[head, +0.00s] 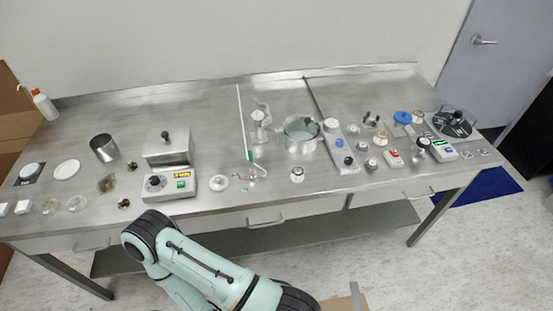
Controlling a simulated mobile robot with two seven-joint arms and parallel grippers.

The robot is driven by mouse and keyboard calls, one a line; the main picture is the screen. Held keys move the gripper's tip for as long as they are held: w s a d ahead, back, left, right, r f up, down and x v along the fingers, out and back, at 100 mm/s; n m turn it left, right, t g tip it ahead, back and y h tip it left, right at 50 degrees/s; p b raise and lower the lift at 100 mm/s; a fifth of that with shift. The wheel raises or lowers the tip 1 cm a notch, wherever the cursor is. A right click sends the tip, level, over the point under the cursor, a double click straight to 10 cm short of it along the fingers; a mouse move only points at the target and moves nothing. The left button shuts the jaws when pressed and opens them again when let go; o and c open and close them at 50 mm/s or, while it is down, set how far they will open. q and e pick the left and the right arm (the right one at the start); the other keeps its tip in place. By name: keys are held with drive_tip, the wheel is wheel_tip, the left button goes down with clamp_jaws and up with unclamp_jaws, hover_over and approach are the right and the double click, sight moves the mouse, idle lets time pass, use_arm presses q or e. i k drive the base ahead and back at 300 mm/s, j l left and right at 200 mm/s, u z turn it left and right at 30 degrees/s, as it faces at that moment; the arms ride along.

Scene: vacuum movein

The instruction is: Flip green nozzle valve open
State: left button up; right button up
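A small green part (250,155) stands at the middle of the steel bench (215,120), by a thin white upright rod and a clear glass piece (257,172). It looks like the green nozzle valve, but it is too small to tell whether it is open or closed. A second small green bit (244,189) lies on the bench just in front. One of my pale green arms crosses the bottom of the view, in front of the bench. Neither gripper shows, so their states cannot be seen.
Left of the glass piece stands a balance-like device (169,180). A metal pot (301,133) and a strip with knobs (340,145) are to the right. A metal beaker (104,147) stands at left. Many small items crowd the right end; the back left is clear.

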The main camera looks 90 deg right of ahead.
sight(251, 158)
drive_tip(key=z, duration=2.85)
